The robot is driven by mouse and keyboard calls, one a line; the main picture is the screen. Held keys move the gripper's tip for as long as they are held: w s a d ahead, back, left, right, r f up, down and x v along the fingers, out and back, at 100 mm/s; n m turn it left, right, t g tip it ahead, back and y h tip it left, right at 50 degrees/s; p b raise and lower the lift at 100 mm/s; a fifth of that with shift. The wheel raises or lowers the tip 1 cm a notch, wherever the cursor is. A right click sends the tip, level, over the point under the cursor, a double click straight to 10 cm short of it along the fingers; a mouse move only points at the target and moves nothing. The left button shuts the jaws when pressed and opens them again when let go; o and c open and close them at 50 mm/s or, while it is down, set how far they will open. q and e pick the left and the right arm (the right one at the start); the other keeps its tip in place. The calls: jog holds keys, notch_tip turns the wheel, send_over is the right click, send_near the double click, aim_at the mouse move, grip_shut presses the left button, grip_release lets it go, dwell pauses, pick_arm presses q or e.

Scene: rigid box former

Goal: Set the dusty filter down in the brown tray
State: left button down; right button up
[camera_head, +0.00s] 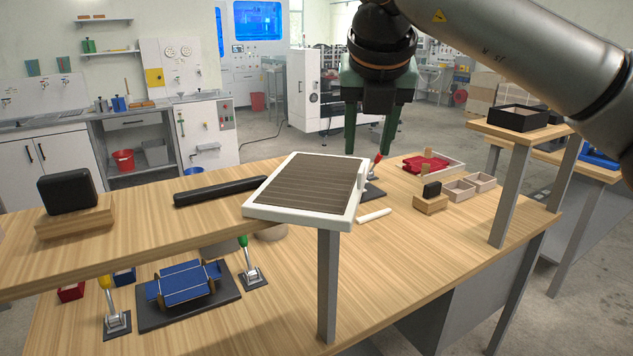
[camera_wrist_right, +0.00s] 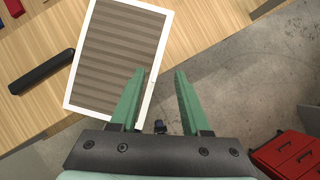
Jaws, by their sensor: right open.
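The dusty filter (camera_head: 305,180) is a flat panel with brown pleats and a white frame. It lies on the right end of the raised wooden shelf, with a small tab on its right side. My right gripper (camera_head: 369,152) is open and empty, fingers pointing down, near the filter's far right corner. In the right wrist view, the filter (camera_wrist_right: 120,55) lies mostly left of my right gripper (camera_wrist_right: 160,72), its white edge running between the two fingers. Contact cannot be told. I cannot make out a clearly brown tray. My left gripper is not in view.
A black bar (camera_head: 220,190) and a black block on a wooden base (camera_head: 75,222) share the raised shelf (camera_head: 140,245). Wooden compartment boxes (camera_head: 470,188) and a tray with a red part (camera_head: 455,173) stand on the bench. A dark tray (camera_head: 515,120) sits on the right stand.

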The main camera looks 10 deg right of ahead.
aim_at(364, 165)
jog(key=shift+p+x, duration=0.6)
jog(key=shift+x, duration=2.1)
jog(key=shift+w+r, duration=0.1)
jog(key=shift+w, duration=0.05)
grip_shut()
